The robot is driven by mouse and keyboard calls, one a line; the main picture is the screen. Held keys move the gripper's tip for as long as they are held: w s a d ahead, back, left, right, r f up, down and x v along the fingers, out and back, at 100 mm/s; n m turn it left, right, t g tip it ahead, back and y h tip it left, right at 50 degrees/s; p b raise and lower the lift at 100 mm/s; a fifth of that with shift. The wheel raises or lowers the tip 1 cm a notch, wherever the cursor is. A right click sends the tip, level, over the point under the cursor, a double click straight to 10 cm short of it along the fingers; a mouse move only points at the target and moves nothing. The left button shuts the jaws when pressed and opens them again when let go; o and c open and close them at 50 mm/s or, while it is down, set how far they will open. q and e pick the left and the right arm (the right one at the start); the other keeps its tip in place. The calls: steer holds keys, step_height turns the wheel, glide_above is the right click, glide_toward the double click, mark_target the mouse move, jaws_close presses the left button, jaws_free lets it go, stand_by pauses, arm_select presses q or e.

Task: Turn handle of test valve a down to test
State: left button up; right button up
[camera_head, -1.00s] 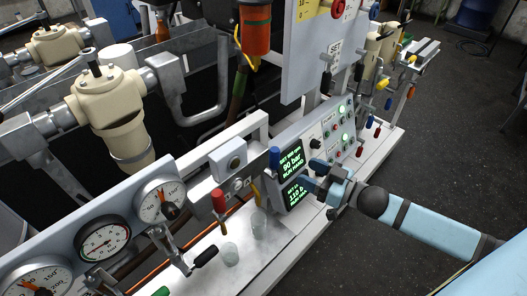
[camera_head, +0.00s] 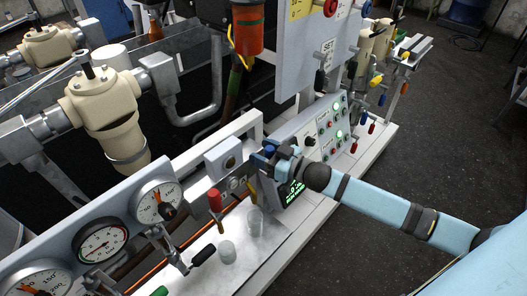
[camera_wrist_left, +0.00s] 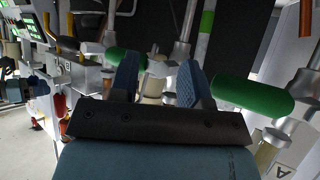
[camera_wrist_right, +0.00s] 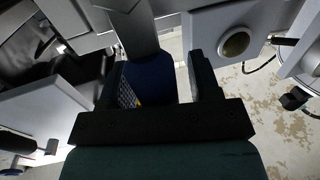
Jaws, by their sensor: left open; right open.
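A blue valve handle (camera_wrist_right: 150,78) stands between the open fingers of my right gripper (camera_head: 264,157) in the right wrist view. Its name plate is not readable, so I cannot tell whether it is test valve a. Whether the fingers touch it is unclear. In the head view the gripper covers most of it. A plate marked A (camera_wrist_left: 281,169) shows at lower right.
Two clear cups (camera_head: 254,219) stand on the white ledge below the valves. A black-knobbed lever (camera_head: 203,255) sticks out beside round gauges (camera_head: 101,243). The control panel (camera_head: 318,135) lies right of my right gripper. The dark floor at right is open.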

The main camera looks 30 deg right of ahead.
jaws_close()
